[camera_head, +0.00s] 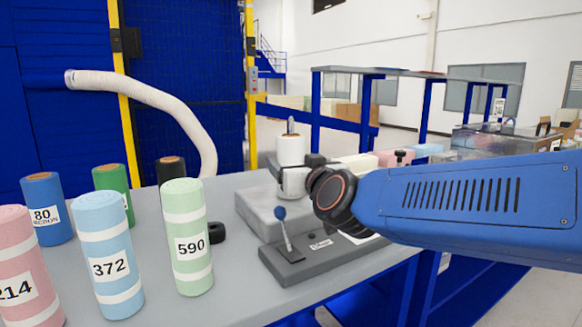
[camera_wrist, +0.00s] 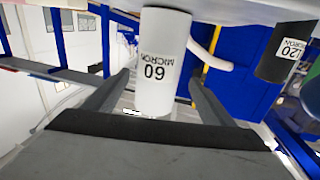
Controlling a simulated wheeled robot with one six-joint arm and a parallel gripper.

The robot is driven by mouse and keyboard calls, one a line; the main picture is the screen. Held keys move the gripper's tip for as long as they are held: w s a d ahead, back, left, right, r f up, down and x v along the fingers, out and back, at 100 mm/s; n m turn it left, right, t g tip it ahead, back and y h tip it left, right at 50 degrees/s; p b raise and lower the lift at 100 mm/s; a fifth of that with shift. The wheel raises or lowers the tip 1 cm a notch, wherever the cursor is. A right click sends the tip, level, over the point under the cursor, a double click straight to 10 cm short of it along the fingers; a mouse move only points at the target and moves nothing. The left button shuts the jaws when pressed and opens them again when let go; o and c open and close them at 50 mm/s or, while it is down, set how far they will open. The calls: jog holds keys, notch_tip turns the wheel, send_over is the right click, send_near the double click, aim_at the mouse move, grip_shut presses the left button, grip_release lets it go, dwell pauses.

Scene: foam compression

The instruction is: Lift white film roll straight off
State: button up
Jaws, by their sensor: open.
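The white film roll (camera_head: 291,150) stands upright on a metal spindle (camera_head: 291,125) at the grey machine (camera_head: 255,210) on the table. In the wrist view, which looks upside down, the roll (camera_wrist: 160,62) carries a "60 MICRON" label. My gripper (camera_head: 293,168) reaches in from the right at the roll's mid-height. Its two dark fingers (camera_wrist: 160,88) stand open on either side of the roll, with visible gaps in the wrist view.
Pink (camera_head: 26,268), light blue (camera_head: 106,252) and light green (camera_head: 187,237) rolls stand at the front left of the table, with several others behind. A blue-knobbed lever (camera_head: 285,232) rises in front of the spindle. Pale and pink blocks (camera_head: 392,158) lie beyond my gripper.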

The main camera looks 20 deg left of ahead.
jog(key=x, duration=0.4)
jog(key=shift+w, duration=0.3)
jog(key=c, duration=1.4)
jog(key=shift+c, duration=0.2)
jog(key=shift+r, duration=0.15)
notch_tip(320, 180, up, 28)
